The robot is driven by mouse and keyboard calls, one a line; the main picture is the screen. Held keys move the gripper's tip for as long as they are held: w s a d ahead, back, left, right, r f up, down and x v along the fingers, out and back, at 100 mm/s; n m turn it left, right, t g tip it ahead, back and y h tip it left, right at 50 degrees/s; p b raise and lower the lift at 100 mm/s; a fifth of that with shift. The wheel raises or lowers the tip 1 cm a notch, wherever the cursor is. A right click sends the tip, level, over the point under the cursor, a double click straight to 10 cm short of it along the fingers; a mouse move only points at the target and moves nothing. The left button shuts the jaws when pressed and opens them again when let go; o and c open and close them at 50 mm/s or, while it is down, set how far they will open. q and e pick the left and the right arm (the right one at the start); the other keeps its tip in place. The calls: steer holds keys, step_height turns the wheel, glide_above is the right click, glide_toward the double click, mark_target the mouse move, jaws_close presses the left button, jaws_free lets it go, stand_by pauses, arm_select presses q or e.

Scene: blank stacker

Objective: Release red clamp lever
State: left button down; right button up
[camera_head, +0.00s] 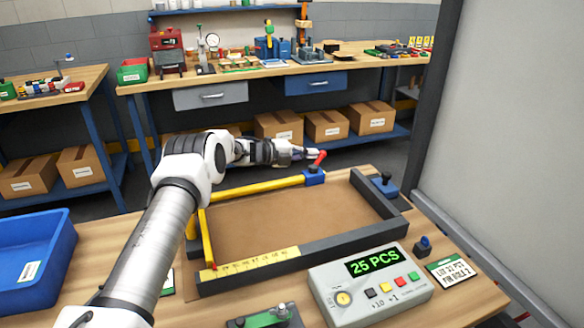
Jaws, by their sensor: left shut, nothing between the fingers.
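The red clamp lever (320,158) stands tilted up from a blue clamp block (314,177) at the far end of the yellow bar, at the back of the stacker frame. My left arm comes in from the left, and my left gripper (308,153) is shut and empty, with its tips just left of the lever. I cannot tell whether the tips touch it. The stacker frame (350,236) has dark rails around a bare brown bed (285,215). My right gripper is out of view.
A counter box (370,285) reading "25 PCS" stands in front of the frame. A blue bin (35,255) is at the left. A green-handled clamp (265,318) lies at the front edge. A grey panel (520,130) borders the right side.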

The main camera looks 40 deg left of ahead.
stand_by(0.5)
arm_select(q)
steer(key=v, duration=1.2)
